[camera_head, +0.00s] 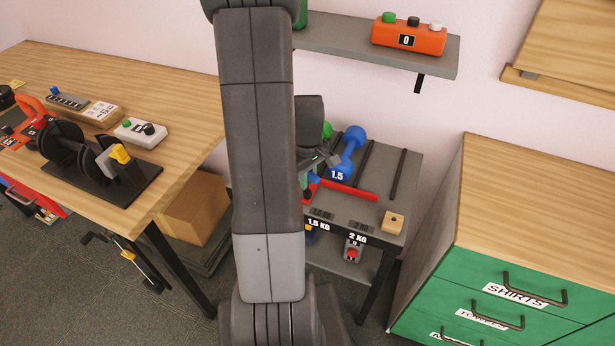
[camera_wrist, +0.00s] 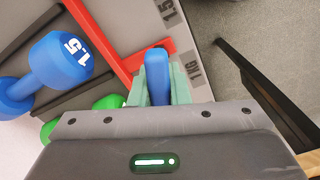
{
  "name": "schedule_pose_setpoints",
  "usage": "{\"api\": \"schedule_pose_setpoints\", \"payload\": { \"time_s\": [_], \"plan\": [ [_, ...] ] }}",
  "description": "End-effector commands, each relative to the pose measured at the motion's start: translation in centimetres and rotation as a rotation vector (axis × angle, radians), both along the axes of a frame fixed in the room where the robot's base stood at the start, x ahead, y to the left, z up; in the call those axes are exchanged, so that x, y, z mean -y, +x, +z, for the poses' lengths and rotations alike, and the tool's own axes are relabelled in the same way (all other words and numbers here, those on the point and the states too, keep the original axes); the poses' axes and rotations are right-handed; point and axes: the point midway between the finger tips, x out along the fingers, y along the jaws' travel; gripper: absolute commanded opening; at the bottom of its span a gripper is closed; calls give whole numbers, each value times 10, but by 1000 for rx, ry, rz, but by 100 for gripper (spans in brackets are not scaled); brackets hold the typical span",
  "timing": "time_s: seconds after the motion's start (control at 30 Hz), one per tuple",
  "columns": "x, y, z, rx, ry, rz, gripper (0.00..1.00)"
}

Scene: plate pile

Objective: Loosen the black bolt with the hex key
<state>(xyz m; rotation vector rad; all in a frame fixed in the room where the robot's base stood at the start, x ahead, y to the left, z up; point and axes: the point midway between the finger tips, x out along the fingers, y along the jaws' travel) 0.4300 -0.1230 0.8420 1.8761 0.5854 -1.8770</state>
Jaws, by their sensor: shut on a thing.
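In the wrist view, my gripper (camera_wrist: 158,80) is shut on a blue rounded thing (camera_wrist: 157,70), like a handle, between its pale green fingers. A red L-shaped bar (camera_wrist: 111,52) lies beside and partly behind the blue thing. I cannot tell whether they are one piece or whether this is the hex key. In the head view, my gripper (camera_head: 308,178) is over the small grey rack table, partly hidden by my arm, with the red bar (camera_head: 350,190) to its right. I cannot make out a black bolt in either view.
A blue dumbbell marked 1.5 (camera_head: 347,154) lies on the rack (camera_head: 408,165) behind the red bar. A wooden block (camera_head: 393,222) sits at its front right. The wooden table (camera_head: 110,75) holds several devices. A green drawer cabinet (camera_head: 540,190) stands right; a shelf (camera_head: 350,38) hangs above.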

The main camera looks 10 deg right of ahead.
Motion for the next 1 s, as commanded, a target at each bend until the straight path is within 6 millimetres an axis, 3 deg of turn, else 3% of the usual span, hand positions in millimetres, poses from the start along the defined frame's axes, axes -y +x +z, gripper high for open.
{"api": "schedule_pose_setpoints", "payload": {
  "time_s": [1.0],
  "plan": [
    [0, 0, 0, 0, 1, 1105, 0]
  ]
}}
